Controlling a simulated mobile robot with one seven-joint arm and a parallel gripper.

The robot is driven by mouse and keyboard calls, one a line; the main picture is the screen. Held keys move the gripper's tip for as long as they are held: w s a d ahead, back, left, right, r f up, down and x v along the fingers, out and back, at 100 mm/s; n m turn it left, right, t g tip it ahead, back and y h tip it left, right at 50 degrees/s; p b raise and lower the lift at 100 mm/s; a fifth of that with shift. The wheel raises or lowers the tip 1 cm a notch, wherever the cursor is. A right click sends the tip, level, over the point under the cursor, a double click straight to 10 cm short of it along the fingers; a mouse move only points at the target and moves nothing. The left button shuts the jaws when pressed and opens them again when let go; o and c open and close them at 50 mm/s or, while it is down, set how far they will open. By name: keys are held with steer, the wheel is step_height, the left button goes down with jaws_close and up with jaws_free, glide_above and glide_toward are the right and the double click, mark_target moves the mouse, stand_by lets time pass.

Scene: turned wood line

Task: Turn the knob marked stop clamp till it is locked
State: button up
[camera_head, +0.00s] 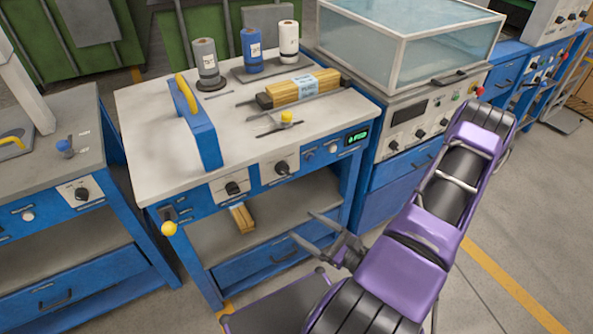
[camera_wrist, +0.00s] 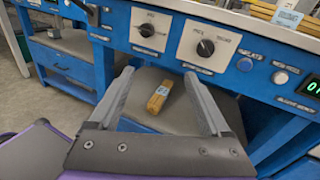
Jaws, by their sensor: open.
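Two black rotary knobs sit on white plates on the blue front panel of the middle bench. The left knob (camera_head: 233,188) also shows in the wrist view (camera_wrist: 147,30); the right knob (camera_head: 282,168) also shows there (camera_wrist: 205,47). A small yellow-topped piece (camera_head: 286,118) stands on a dark bar on the bench top. The lettering is too small to read, so I cannot tell which one is marked stop clamp. My gripper (camera_head: 302,226) is open and empty, in front of and below the panel; both fingers (camera_wrist: 158,73) show in the wrist view.
A yellow-ended lever (camera_head: 169,228) juts from the bench's left front corner. A wood bundle (camera_head: 242,217) lies on the lower shelf, another (camera_head: 300,88) on top. Bottles (camera_head: 252,50) and a blue guard (camera_head: 196,125) stand on top. A clear-topped tank (camera_head: 400,45) stands at right.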

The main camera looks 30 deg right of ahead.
steer(key=d+r+m+t+h, duration=0.1)
steer(key=d+m+t+h, duration=0.1)
steer(key=d+m+h, duration=0.3)
steer(key=n+h, duration=0.1)
glide_toward(285, 172)
steer(key=w, duration=0.8)
steer(key=shift+w+r+b, duration=0.1)
steer(key=shift+w+b, duration=0.2)
steer(key=shift+w, duration=0.05)
jaws_close()
